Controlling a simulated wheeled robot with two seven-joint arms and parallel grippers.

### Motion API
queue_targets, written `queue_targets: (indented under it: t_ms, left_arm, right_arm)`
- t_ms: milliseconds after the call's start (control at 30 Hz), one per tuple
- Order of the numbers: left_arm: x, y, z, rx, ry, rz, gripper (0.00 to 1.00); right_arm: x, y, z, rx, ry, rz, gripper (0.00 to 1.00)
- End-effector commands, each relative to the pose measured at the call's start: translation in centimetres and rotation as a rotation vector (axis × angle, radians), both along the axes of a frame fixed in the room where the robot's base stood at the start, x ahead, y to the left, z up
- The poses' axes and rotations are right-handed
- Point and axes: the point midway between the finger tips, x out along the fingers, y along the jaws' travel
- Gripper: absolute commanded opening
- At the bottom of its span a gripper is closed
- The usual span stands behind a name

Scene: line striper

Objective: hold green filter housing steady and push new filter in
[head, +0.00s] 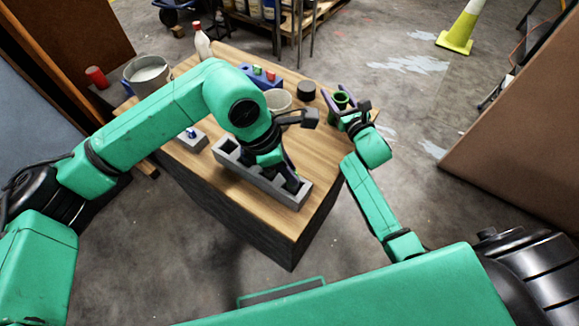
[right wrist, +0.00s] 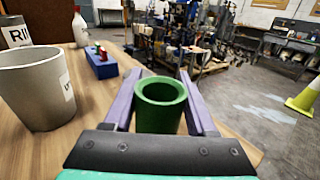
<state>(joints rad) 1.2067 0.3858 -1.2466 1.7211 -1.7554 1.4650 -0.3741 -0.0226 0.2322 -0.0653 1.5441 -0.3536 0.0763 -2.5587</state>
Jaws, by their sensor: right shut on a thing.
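The green filter housing (head: 341,99) is an upright, open-topped cup near the right edge of the wooden table. My right gripper (head: 337,96) is shut on it, with a purple finger on each side. In the right wrist view the housing (right wrist: 160,118) stands between the fingers, and its visible interior looks empty. My left gripper (head: 291,180) points down at the right end of a grey compartment rack (head: 232,168). Its fingertips are small and dark, so I cannot tell whether it is open or holds anything. I cannot make out the new filter.
A small grey box (head: 191,138) is at the left. A bucket (head: 147,74) and a white bottle (head: 202,42) are further back.

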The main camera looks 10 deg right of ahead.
Motion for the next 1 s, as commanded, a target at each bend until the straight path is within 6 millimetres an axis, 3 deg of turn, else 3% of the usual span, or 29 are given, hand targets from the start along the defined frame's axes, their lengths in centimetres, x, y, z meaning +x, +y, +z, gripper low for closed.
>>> queue_targets:
  t_ms: [767,1000]
  left_arm:
    - [0.0,0.0,1.3,0.0,-0.001,0.0,0.0]
    - [0.0,0.0,2.7,-0.002,-0.001,-0.001,0.0]
  right_arm:
    - [0.0,0.0,0.0,0.0,-0.001,0.0,0.0]
    - [0.0,0.0,0.0,0.0,-0.001,0.0,0.0]
